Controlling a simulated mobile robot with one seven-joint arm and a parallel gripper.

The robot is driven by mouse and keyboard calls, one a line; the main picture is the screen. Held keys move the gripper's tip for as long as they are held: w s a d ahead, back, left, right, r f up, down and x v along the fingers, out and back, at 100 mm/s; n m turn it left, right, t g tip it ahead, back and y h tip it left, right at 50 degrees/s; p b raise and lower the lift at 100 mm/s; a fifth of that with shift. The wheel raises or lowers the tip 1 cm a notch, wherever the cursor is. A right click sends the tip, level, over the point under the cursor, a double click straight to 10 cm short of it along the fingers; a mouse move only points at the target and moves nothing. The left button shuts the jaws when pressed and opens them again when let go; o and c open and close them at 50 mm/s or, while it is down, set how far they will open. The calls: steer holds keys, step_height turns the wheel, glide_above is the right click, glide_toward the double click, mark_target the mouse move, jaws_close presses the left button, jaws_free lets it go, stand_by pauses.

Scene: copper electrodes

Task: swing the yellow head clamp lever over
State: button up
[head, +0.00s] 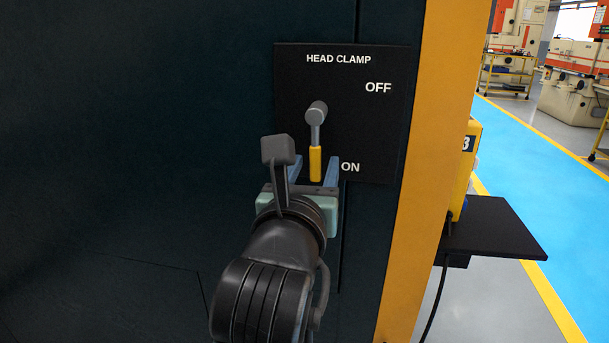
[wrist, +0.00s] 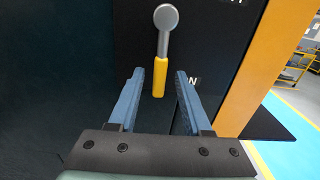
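The head clamp lever (head: 316,163) has a grey pivot and shaft and a yellow grip. It hangs straight down, its tip beside the ON label on the black HEAD CLAMP panel (head: 293,82); OFF is at upper right. In the wrist view the yellow grip (wrist: 160,77) stands upright between the finger lines. My gripper (head: 320,165) is open, its two blue fingers on either side of the yellow grip's lower part in the picture. It shows open in the wrist view (wrist: 160,74) too, with gaps on both sides of the grip. I see no contact.
The panel sits on a dark machine wall (head: 130,130). A yellow-orange post (head: 430,140) stands close to its right. Farther right are a black shelf (head: 495,228) and a yellow box (head: 465,165). A blue floor lane (head: 540,160) runs beyond.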

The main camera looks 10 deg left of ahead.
steer(key=shift+f, duration=0.1)
steer(key=shift+s+b, duration=0.3)
steer(key=shift+s, duration=0.35)
steer(key=s+b, duration=0.1)
steer(key=s, duration=0.3)
steer(key=shift+s, duration=0.35)
